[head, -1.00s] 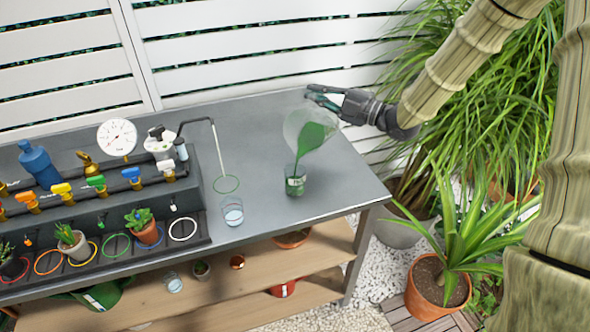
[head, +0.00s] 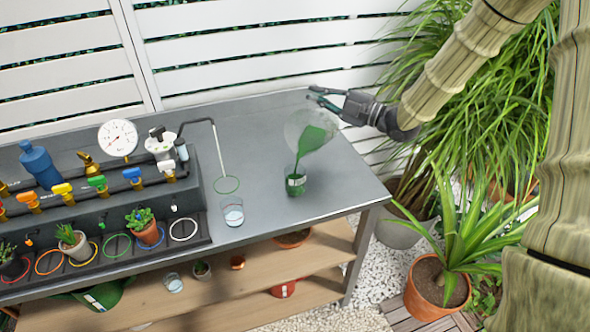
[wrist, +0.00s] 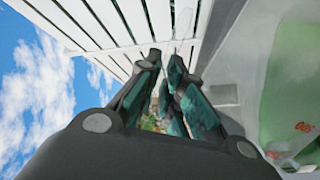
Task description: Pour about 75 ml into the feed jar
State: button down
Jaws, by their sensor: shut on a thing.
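A clear beaker (head: 311,132) of green liquid is tilted steeply in the air, its lip down to the left. My gripper (head: 318,98) is shut on it at its upper side; the wrist view shows the dark fingers (wrist: 165,95) with the clear wall and green liquid (wrist: 295,85) close on the right. A green stream runs from the lip into the jar below. That jar (head: 296,181), clear with a pale label, stands upright on the bench and holds green liquid. Its exact level and the label's text are too small to read.
A glass of clear liquid (head: 232,212) stands left of the jar, near the bench's front edge. A valve rack with small pots fills the left. The bench (head: 262,125) is clear behind the jar.

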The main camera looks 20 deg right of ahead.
jog(key=w+d+f+m, duration=0.2)
jog(key=shift+f+m, duration=0.3)
jog(key=shift+f, duration=0.05)
jog(key=shift+w+d+f+m, duration=0.15)
jog(key=shift+d+f+m, duration=0.05)
jog(key=shift+f+m, duration=0.2)
jog(key=shift+w+d+f+m, duration=0.15)
jog(key=shift+f+m, duration=0.15)
jog(key=shift+f, duration=0.15)
dwell(1.2)
jog(key=shift+w+d+f, duration=0.1)
jog(key=shift+f, duration=0.05)
jog(key=shift+w+d+f+m+h+p, duration=0.4)
jog(key=shift+w+d+f+m, duration=0.15)
jog(key=shift+m, duration=0.45)
jog(key=w+d+f+m+p, duration=0.1)
jog(key=w+d+f+m, duration=0.4)
jog(key=f+m, duration=0.2)
jog(key=shift+m+p, duration=0.3)
jog(key=shift+m, duration=0.1)
